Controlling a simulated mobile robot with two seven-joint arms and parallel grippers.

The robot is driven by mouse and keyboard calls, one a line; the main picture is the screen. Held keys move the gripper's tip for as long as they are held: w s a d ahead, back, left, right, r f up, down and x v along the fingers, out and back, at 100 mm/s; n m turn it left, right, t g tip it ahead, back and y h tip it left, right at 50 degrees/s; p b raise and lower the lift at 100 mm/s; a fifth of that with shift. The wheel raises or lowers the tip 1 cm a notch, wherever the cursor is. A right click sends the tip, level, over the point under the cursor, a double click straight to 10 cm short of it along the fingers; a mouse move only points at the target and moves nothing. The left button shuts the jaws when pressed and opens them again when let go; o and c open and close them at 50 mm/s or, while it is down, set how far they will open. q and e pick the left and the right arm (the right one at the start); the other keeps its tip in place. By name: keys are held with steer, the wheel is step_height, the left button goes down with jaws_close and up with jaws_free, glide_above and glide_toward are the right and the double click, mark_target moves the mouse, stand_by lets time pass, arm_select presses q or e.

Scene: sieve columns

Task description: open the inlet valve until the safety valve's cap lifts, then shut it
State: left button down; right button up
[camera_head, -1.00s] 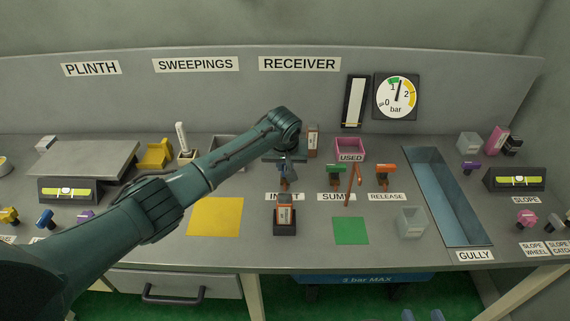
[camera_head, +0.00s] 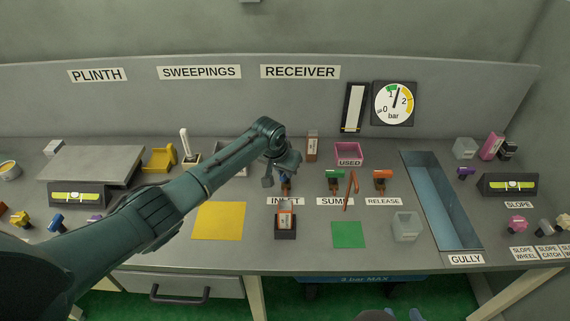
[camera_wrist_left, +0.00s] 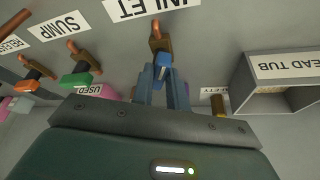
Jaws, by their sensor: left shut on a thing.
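The inlet valve (camera_head: 286,187) stands behind the INLET label, with a blue handle on a brown fitting. My left gripper (camera_head: 285,176) is at this valve. In the left wrist view its two fingers are closed on the blue handle (camera_wrist_left: 162,72). The arm partly hides the handle in the head view. The gauge (camera_head: 394,103) needle points a little past 1 bar. A SAFETY label (camera_wrist_left: 213,91) is partly visible in the wrist view; I cannot tell whether the safety valve's cap is raised.
The green-handled sump valve (camera_head: 335,177) and orange-handled release valve (camera_head: 383,175) stand to the right. A dark holder with an orange-and-white item (camera_head: 286,219) stands in front of the inlet. A pink USED tray (camera_head: 349,151) is behind. The yellow mat (camera_head: 219,220) is clear.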

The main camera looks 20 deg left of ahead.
arm_select(q)
steer(key=shift+a+m+h, duration=0.15)
steer(key=shift+m+h, duration=0.25)
steer(key=shift+m, duration=0.6)
steer(key=m, duration=0.1)
steer(key=m+g, duration=0.1)
steer(key=shift+w+a+f+m+h+b, duration=0.1)
steer(key=shift+f+m+h+b, duration=0.05)
steer(key=shift+m+h+b, duration=0.45)
steer(key=shift+m+b, duration=0.15)
steer(key=shift+m, duration=0.05)
steer(key=shift+w+a+f+m+h+b, duration=0.15)
steer(key=shift+m+h+b, duration=0.15)
steer(key=shift+m+b, duration=0.55)
steer(key=shift+m+g+b, duration=0.4)
steer(key=shift+m, duration=0.15)
steer(key=shift+m+h+b, duration=0.3)
steer(key=shift+m+b, duration=0.4)
steer(key=shift+b, duration=0.15)
steer(key=shift+w+m+g+b, duration=0.15)
steer(key=shift+m+g+b, duration=0.45)
steer(key=shift+m+b, duration=0.5)
steer(key=shift+r+m+b, duration=0.2)
steer(key=shift+m+b, duration=0.3)
steer(key=shift+b, duration=0.2)
arm_select(e)
steer(key=shift+f+n+t, duration=0.5)
steer(key=shift+f+n, duration=0.3)
steer(key=shift+f, duration=1.15)
steer(key=shift+a, duration=0.1)
